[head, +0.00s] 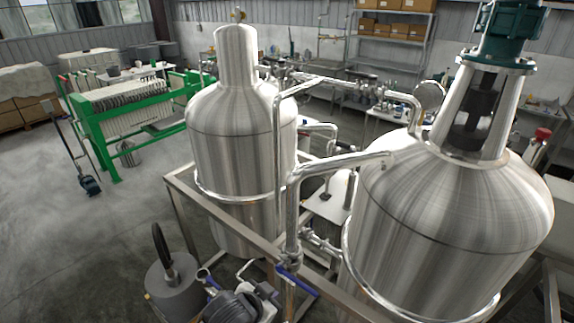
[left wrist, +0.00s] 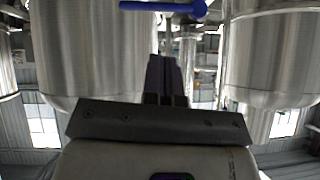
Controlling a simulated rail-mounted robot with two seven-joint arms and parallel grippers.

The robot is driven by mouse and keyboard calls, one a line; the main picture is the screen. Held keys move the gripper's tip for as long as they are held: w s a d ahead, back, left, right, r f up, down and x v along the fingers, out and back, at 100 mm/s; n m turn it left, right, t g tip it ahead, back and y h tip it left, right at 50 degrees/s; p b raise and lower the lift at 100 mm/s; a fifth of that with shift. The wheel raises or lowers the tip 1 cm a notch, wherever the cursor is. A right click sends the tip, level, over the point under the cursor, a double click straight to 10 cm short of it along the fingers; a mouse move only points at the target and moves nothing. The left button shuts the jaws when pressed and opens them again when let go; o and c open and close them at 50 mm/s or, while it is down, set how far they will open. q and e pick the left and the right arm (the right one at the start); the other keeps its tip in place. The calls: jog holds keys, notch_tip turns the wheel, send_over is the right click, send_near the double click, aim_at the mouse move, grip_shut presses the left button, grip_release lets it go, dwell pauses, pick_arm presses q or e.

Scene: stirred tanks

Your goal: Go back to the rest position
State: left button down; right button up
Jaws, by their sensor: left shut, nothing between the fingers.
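In the left wrist view my left gripper (left wrist: 168,68) points up the picture from its pale body and dark plate. Its dark fingers are together, with nothing between them. Two steel tanks stand beyond it, one on each side of the fingers, and a blue handle (left wrist: 165,6) crosses the top edge. I cannot make out the left gripper clearly in the head view. My right gripper does not show in either view.
In the head view a tall steel tank (head: 240,140) and a larger tank with a green motor (head: 440,235) stand in a metal frame, joined by pipes. A grey cylinder (head: 175,296) is low in front.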

pick_arm(q)
jog(key=s+a+r+t+y, duration=0.1)
jog(key=a+r, duration=0.1)
jog(key=r, duration=0.3)
jog(key=a+r+t+y, duration=0.1)
jog(key=a+r, duration=0.2)
jog(key=r, duration=0.1)
jog(key=s+a+n+y+p, duration=0.1)
jog(key=s+a+n, duration=0.1)
jog(key=s+a, duration=0.3)
jog(key=s+a+f+n+g+p, duration=0.1)
jog(key=s+a+f+g, duration=0.1)
jog(key=s+f, duration=0.4)
jog(key=s+a+f+n+g+y+p, duration=0.1)
jog(key=s+f, duration=0.4)
jog(key=s, duration=0.7)
jog(key=s+a+f+n+g+y+p, duration=0.1)
jog(key=s+a+f+n+g, duration=0.1)
jog(key=s+f, duration=0.4)
jog(key=s+a+g, duration=0.1)
jog(key=s+a, duration=0.1)
jog(key=s, duration=0.1)
jog(key=shift+s+a+f+n, duration=0.2)
jog(key=shift+s+f+n, duration=0.1)
jog(key=shift+s, duration=0.05)
